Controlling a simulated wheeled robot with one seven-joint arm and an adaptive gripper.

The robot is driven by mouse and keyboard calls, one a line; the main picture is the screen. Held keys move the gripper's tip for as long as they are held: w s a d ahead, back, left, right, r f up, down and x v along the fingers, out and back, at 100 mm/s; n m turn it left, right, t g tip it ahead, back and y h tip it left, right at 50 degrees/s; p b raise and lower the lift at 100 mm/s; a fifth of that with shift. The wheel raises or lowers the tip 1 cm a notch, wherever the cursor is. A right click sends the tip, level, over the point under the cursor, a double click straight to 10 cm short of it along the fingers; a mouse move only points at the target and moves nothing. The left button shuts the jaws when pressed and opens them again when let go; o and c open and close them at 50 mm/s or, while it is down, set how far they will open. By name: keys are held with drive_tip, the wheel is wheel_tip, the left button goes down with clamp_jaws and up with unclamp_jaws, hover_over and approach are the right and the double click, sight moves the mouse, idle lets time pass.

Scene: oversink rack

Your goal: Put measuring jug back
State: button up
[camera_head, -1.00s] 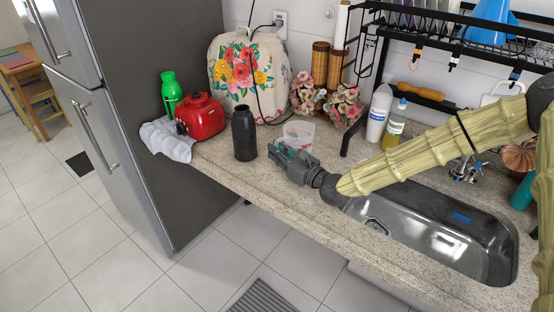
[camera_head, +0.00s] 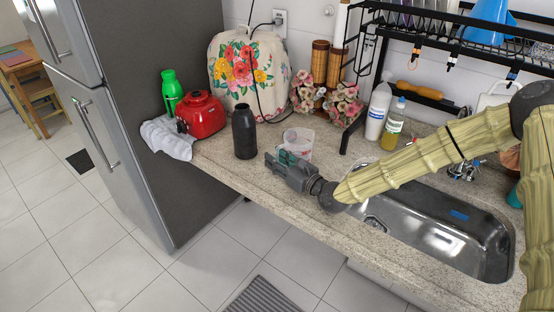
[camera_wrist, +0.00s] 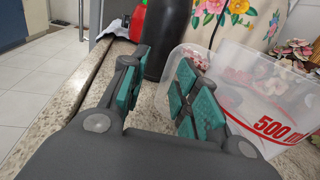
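The measuring jug (camera_head: 301,137) is a clear cup standing on the counter, just behind my gripper in the head view. In the wrist view the jug (camera_wrist: 262,95) fills the right side, with a red 500 mark. My gripper (camera_head: 270,161) is low over the counter, pointing left. In the wrist view my gripper (camera_wrist: 165,80) is open, its teal-padded fingers apart. The right finger hides part of the jug, and some clear plastic shows between the fingers. I cannot tell whether the finger touches it.
A dark bottle (camera_head: 244,132) stands left of the jug, ahead of my fingers. A red container (camera_head: 202,115) and a grey cloth (camera_head: 168,138) lie farther left. The sink (camera_head: 440,236) is at right under a black rack (camera_head: 460,48). Flowers (camera_head: 343,104) stand behind the jug.

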drive_tip(key=shift+r, duration=0.1)
drive_tip(key=shift+d, duration=0.1)
drive_tip(key=b+v, duration=0.2)
drive_tip(key=v, duration=0.9)
drive_tip(key=shift+s+d+r, duration=0.15)
drive_tip(key=shift+s+d, duration=0.1)
drive_tip(key=shift+s, duration=0.05)
